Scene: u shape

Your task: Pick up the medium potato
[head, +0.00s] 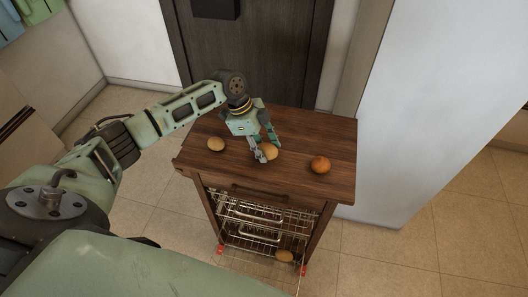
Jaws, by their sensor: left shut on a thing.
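A pale tan potato (271,153) sits at the middle of the wooden cart top, and my left gripper (267,152) is shut on it. The fingers hide part of it. I cannot tell whether it is lifted off the wood. Another tan potato (216,144) lies on the left part of the cart top, apart from the gripper. Which one is the medium potato is hard to tell from size alone. My right gripper is not in view.
The wooden cart (338,135) also bears an orange-brown round item (320,164) at the right. Wire racks (262,215) hang below, with another tan item (284,256) low down. A dark door (255,60) stands behind and a white wall (430,110) at the right.

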